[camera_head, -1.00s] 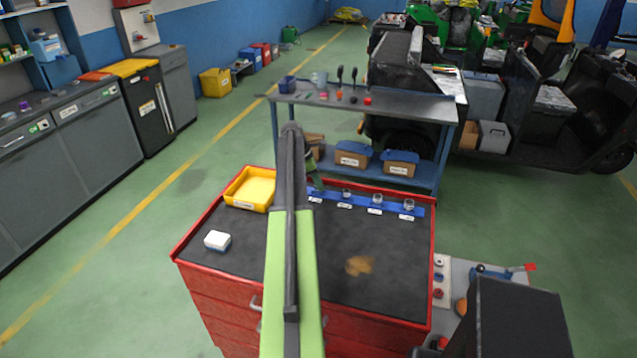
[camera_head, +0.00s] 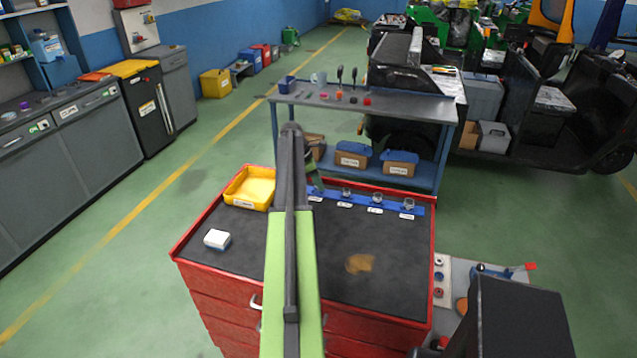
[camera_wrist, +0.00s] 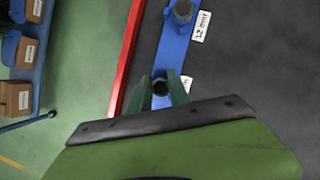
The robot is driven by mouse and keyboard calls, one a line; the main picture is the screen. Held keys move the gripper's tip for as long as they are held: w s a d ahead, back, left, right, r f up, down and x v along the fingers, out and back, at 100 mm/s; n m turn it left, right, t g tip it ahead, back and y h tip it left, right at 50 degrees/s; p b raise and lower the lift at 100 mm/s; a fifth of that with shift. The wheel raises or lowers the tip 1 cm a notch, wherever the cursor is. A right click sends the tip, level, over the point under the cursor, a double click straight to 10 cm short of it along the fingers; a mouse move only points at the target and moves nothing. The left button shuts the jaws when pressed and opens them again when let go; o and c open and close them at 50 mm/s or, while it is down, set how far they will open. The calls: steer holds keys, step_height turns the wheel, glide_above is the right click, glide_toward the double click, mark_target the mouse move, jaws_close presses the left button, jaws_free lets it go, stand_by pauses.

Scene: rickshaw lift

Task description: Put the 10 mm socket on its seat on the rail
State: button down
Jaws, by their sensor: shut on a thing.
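My gripper (camera_wrist: 161,92) is shut on a small dark socket (camera_wrist: 160,87), seen end-on between the green fingertips in the wrist view. The held socket is over the near-side end of the blue rail (camera_wrist: 172,55), beside a white label that the gripper partly covers. I cannot tell whether it touches the rail or is held just above it. In the head view my gripper (camera_head: 314,183) is mostly hidden behind my arm, at the left end of the rail (camera_head: 392,207). Another socket (camera_wrist: 182,10) stands farther along the rail, by a label that appears to read 12 mm.
Three sockets stand along the rail to the right, including one at the right end (camera_head: 408,204). A yellow tray (camera_head: 250,188) and a white-and-blue box (camera_head: 217,239) are on the red cabinet's dark top (camera_head: 340,300). A blue-framed bench (camera_head: 420,108) stands behind the cabinet.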

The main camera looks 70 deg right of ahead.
steer(key=shift+s+a+f+b, duration=0.35)
steer(key=shift+a+f+b, duration=0.4)
steer(key=shift+b, duration=0.3)
stand_by(0.5)
steer(key=c, duration=1.4)
jaws_free()
steer(key=shift+r, duration=0.1)
steer(key=shift+o, duration=0.8)
steer(key=r+p, duration=0.1)
steer(key=p, duration=0.1)
steer(key=d+r+p, duration=0.1)
steer(key=p, duration=0.1)
steer(key=shift+w+d+r, duration=0.15)
steer(key=shift+d+r, duration=0.05)
steer(key=shift+r, duration=0.15)
steer(key=r+p, duration=0.4)
steer(key=shift+w+r+p, duration=0.2)
steer(key=shift+r+p, duration=0.2)
steer(key=shift+d+f, duration=0.1)
